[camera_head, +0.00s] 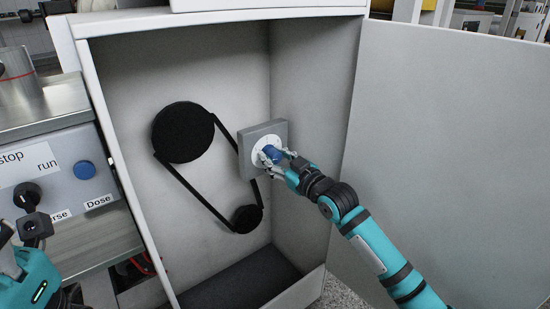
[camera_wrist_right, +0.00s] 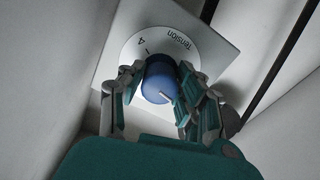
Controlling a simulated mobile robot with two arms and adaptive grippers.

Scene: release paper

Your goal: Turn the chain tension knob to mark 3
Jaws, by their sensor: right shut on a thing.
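The blue tension knob (camera_head: 271,154) sits on a round white dial (camera_head: 259,146) on a grey block inside the open cabinet. My right gripper (camera_head: 275,158) is shut on the knob. In the right wrist view the knob (camera_wrist_right: 158,80) is between the fingers (camera_wrist_right: 160,92), with a white pointer line on it towards the lower right. The dial (camera_wrist_right: 135,45) there shows "Tension" and a mark 4; the other marks are hidden by the gripper. My left arm shows at the lower left, and the fingertips of its gripper cannot be made out.
A black belt runs over a large pulley (camera_head: 183,132) and a small pulley (camera_head: 246,219) left of the dial. The open cabinet door (camera_head: 450,150) is on the right. A control panel with a blue button (camera_head: 85,169) stands on the left.

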